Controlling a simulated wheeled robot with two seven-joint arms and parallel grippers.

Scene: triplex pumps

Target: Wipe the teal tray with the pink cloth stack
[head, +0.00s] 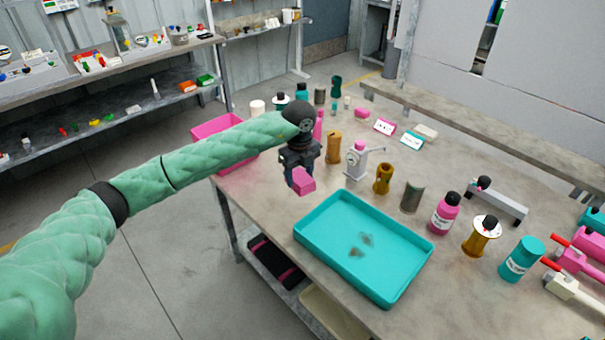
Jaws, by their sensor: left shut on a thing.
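The teal tray (388,275) lies on the table near its front edge, with grey-brown smudges on its floor. The pink cloth stack (303,182) is a small pink block in my left gripper (299,172). The left gripper is shut on it and holds it near the tray's back left corner, apart from the tray floor. The fingers are partly hidden by the wrist and the stack. My right gripper does not show.
A pink bin (205,130) stands at the table's left end, partly behind my left arm. A white and pink pump (359,160), brass parts (383,179) and a pink bottle (445,213) stand along the tray's far side. A teal can (521,258) stands at the right.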

